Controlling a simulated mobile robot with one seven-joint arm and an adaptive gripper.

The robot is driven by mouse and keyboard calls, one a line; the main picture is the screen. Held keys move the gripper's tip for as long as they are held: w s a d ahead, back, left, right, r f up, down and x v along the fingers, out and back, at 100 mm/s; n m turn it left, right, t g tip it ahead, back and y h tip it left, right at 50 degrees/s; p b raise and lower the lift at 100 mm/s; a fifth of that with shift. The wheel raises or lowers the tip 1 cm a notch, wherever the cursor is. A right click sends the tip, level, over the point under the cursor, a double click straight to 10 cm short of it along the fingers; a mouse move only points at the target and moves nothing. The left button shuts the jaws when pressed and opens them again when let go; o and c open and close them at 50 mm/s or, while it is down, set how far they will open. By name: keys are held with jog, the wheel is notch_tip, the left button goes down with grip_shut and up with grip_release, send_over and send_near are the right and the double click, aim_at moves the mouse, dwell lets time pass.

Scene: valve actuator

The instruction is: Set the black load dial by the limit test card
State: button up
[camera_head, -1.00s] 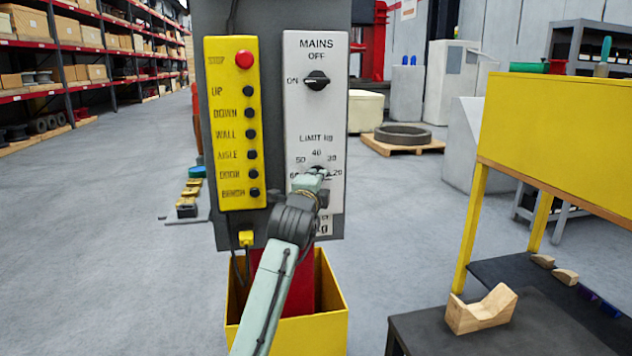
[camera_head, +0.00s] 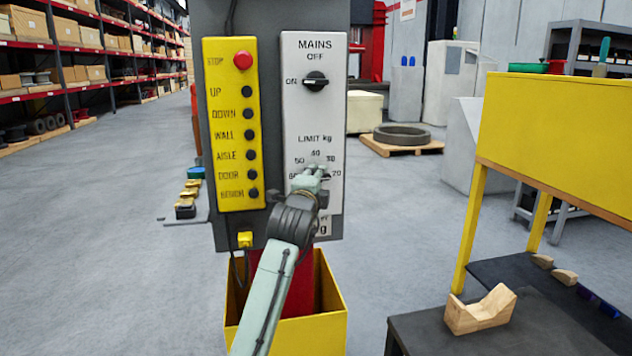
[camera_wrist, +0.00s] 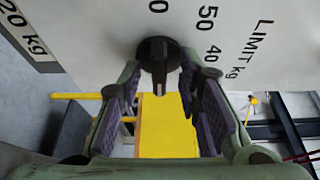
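The black load dial (camera_wrist: 158,55) sits on the white panel (camera_head: 296,120) below the words LIMIT kg. In the head view my gripper (camera_head: 315,178) covers most of it, with 40, 50 and 20 showing around it. In the wrist view my gripper (camera_wrist: 160,70) has its fingers spread, one fingertip on each side of the dial and very close to it. I cannot tell whether they touch it. Which number the dial points to is unclear. The limit test card (camera_wrist: 30,35) reads 20 kg in the wrist view; my arm partly covers it in the head view (camera_head: 324,226).
A yellow button box (camera_head: 231,130) with a red stop button stands left of the panel. The mains switch (camera_head: 315,81) is above the dial, pointing to ON. A yellow bin (camera_head: 330,320) is below. A dark bench with a wooden block (camera_head: 482,312) is at right.

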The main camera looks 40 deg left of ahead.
jog(key=v, duration=1.2)
